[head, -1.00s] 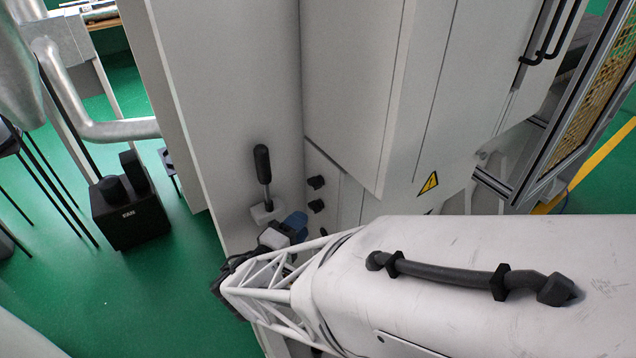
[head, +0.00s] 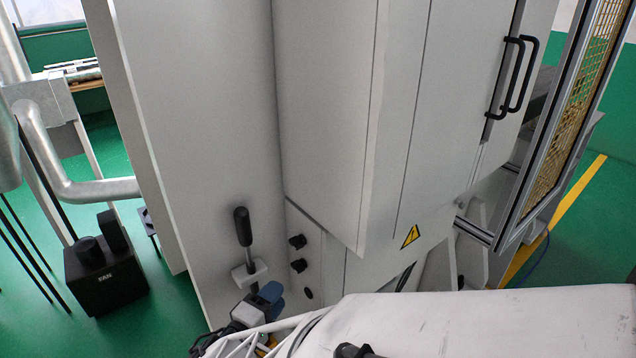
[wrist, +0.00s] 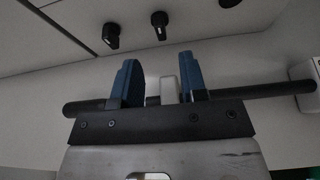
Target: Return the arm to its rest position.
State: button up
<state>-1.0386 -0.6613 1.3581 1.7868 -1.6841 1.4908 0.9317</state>
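My gripper, with its blue fingers (head: 265,293), is low in the head view, just below and beside the white lever bracket on the cabinet. The wrist view shows the two blue fingers (wrist: 160,85) standing apart, with nothing seen held between them. A white block shows in the gap, behind the fingers. A dark bar runs across behind both fingers; I cannot tell whether it touches them. My white arm (head: 440,325) reaches in from the lower right, mostly cut off by the frame. The black-handled lever (head: 242,226) stands upright on its white bracket (head: 250,272).
The tall grey cabinet (head: 330,120) fills the middle, close to my gripper. Its black knobs (head: 297,241) sit right of the lever. A black fan box (head: 105,275) stands at left on the green floor. A framed mesh panel (head: 565,120) is at right.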

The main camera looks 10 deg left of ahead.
jog(key=shift+d, duration=0.1)
jog(key=s+d+r+m+g+h, duration=0.1)
jog(key=d+r+m+g, duration=0.35)
jog(key=d, duration=0.75)
jog(key=s+d+r+m+g+h, duration=0.1)
jog(key=s+d+r+g, duration=0.1)
jog(key=d+g, duration=0.75)
jog(key=s+d+r+m+y, duration=0.7)
jog(key=d+r+m+y, duration=0.1)
jog(key=d+r, duration=0.4)
jog(key=shift+s+y, duration=0.3)
jog(key=shift+y, duration=0.2)
jog(key=shift+d, duration=0.1)
